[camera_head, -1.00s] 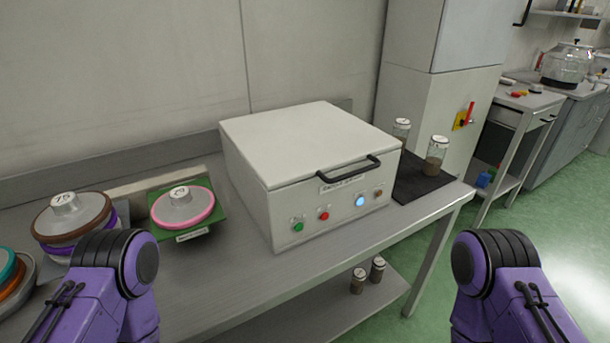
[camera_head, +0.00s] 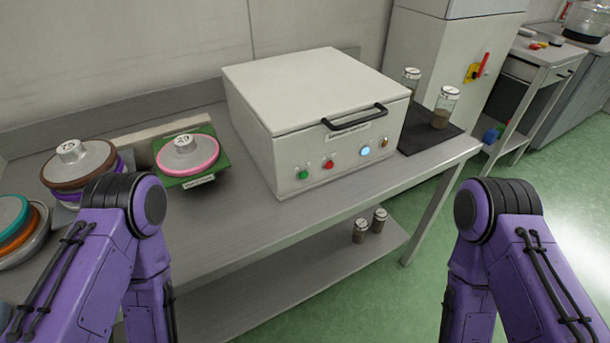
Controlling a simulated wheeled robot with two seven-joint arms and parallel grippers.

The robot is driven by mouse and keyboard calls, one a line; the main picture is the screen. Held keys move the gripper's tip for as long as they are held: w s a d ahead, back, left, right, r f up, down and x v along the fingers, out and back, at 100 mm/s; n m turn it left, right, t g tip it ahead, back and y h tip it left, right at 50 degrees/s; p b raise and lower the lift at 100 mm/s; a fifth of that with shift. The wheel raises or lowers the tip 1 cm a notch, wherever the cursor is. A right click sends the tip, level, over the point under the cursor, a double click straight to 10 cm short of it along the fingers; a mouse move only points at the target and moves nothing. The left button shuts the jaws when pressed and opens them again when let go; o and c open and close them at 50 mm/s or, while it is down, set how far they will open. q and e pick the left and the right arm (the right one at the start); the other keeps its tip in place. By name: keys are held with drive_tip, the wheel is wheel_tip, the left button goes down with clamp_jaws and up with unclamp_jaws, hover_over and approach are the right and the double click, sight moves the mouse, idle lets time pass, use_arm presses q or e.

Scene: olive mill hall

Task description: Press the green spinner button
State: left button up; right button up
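The spinner is a white box (camera_head: 312,85) with a hinged-looking lid and a black handle, standing on the steel bench. Its lid is shut. The green button (camera_head: 303,174) is at the left end of its front panel. A red button (camera_head: 328,165) is beside it, then a lit blue-white one (camera_head: 366,151) and a small brownish one (camera_head: 385,143) further right. My two purple arms show at the lower left and lower right, in front of the bench and apart from the spinner. Both grippers are out of the picture.
The steel bench (camera_head: 240,235) has free room before the spinner. A pink-rimmed disc (camera_head: 188,155) sits on a green mat left of it; stacked discs (camera_head: 78,165) stand further left. Jars (camera_head: 445,107) stand on a dark mat at right. More jars (camera_head: 361,230) are on the lower shelf.

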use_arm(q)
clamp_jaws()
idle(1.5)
